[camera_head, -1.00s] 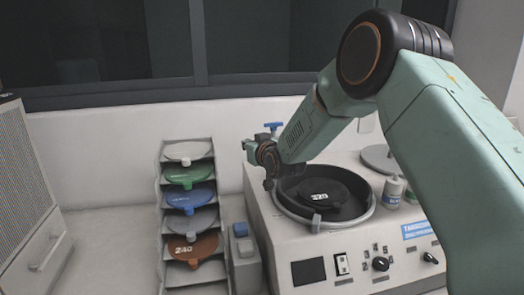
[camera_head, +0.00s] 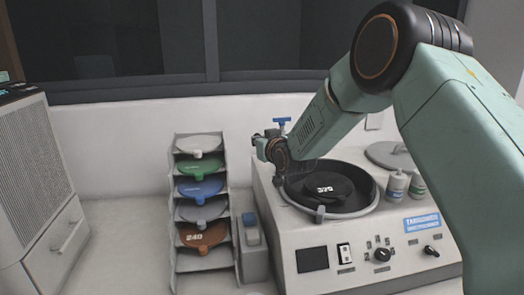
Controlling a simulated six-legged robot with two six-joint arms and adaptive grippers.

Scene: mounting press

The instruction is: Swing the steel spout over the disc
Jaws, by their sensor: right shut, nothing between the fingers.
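The black disc (camera_head: 325,188) with a white number lies in the round bowl of the white machine (camera_head: 300,235). My right arm reaches in from the right. My right gripper (camera_head: 262,147) is at the back left of the bowl, shut and empty, pointing left. A blue tap handle (camera_head: 281,121) stands just behind it. I cannot make out the steel spout; the gripper and wrist cover the area under the handle. Whether the gripper touches anything there I cannot tell. My left gripper is not in view.
A rack (camera_head: 178,262) of several coloured discs stands left of the machine, with a small grey box with a blue top (camera_head: 250,220) between. Two small bottles (camera_head: 397,186) and a round lid (camera_head: 388,155) sit at the machine's right. A grey cabinet (camera_head: 40,180) is at far left.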

